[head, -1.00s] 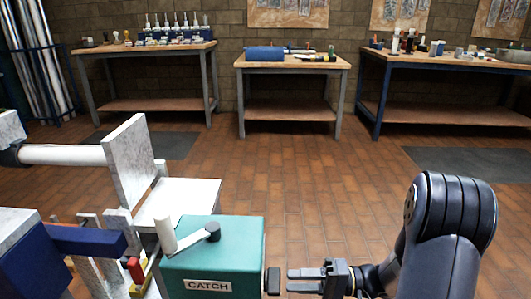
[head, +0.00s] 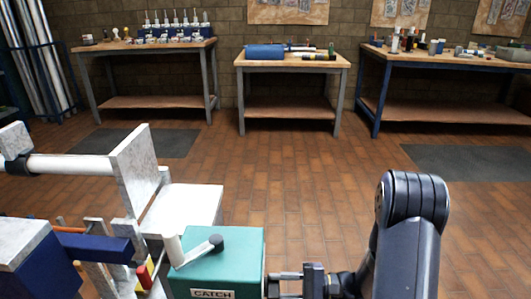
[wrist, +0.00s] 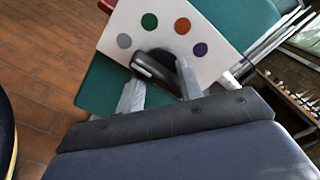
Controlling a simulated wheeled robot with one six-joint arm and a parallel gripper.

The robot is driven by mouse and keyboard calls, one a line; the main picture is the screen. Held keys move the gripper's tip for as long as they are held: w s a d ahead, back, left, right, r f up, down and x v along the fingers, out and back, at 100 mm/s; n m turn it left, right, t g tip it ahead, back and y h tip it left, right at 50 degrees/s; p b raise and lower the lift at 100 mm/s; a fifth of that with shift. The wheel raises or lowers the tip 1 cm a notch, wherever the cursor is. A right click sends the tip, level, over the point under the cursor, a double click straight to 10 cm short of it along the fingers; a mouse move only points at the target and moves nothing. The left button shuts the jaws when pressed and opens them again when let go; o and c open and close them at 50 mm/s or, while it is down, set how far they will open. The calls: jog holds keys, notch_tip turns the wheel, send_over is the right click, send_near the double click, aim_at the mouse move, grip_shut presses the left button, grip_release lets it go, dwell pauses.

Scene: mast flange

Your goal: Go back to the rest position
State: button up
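My gripper (head: 284,286) is low in the head view, at the right side of a green box (head: 238,258) marked CATCH. Its two fingers point left at the box and stand apart. In the wrist view my gripper (wrist: 160,84) has a gap between its fingers, with a black handle (wrist: 155,66) at their tips. The handle is on a white panel (wrist: 168,30) with several coloured dots. I cannot tell whether the fingers touch the handle. Nothing is seen clamped between them.
A grey plate and white roller assembly (head: 133,178) stands left of the box, with a lever (head: 196,250) over the box top. Three workbenches (head: 292,66) line the back wall.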

jog(key=shift+m+p, duration=0.9)
jog(key=shift+m, duration=0.5)
